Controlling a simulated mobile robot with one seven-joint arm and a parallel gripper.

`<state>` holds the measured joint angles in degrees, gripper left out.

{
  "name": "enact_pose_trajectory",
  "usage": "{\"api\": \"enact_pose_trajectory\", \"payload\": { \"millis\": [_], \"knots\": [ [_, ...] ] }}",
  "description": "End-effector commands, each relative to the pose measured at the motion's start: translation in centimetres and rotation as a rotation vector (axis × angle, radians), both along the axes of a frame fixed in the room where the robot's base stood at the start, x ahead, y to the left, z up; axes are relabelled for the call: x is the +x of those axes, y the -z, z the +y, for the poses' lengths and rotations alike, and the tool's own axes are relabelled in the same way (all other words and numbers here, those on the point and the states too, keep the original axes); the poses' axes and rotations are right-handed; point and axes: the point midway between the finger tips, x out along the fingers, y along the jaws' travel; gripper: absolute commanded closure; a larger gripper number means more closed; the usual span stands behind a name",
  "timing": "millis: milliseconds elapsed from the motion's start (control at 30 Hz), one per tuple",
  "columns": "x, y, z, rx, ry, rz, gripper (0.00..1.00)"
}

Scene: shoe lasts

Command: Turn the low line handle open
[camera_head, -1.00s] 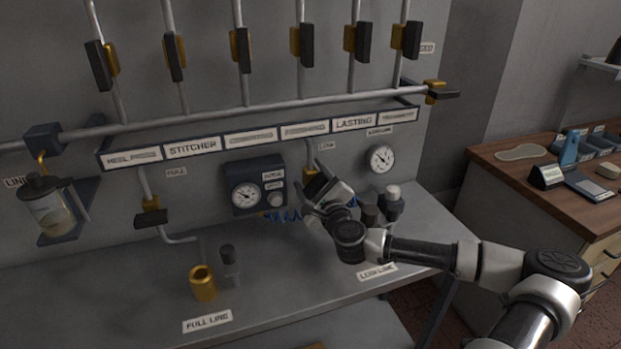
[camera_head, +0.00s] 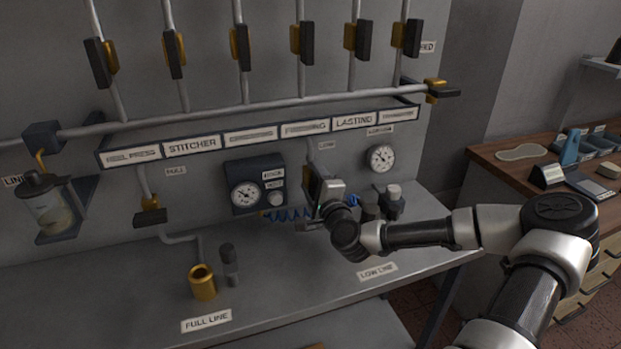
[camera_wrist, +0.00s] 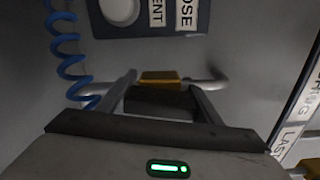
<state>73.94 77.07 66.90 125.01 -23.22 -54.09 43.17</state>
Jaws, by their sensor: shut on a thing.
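The low line valve (camera_wrist: 160,77) has a brass body on a grey pipe (camera_wrist: 207,86), with a dark handle (camera_wrist: 163,103). In the wrist view the handle lies between my fingers, its long side roughly in line with the pipe. My gripper (camera_wrist: 160,82) is shut on the handle, one finger at each end of it in the picture. In the head view my gripper (camera_head: 326,190) is at the valve below the small LOW label (camera_head: 325,146) and hides much of it.
A regulator box (camera_head: 255,187) with a gauge and knob is left of my gripper. A blue coiled hose (camera_head: 288,214) hangs close by. A round gauge (camera_head: 380,158) is to the right. The full line valve (camera_head: 150,212) is far left. The bench front is mostly clear.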

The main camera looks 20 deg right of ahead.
Motion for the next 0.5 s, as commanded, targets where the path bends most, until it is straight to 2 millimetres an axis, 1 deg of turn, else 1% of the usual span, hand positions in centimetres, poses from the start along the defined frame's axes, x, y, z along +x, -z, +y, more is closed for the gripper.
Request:
{"api": "enact_pose_trajectory", "payload": {
  "millis": [200, 500],
  "knots": [
    [-0.01, 0.05, 0.03, -0.12, -0.001, 0.001, 0.64],
    [-0.02, 0.05, 0.0, -0.188, 0.0, 0.002, 0.64]
  ]
}}
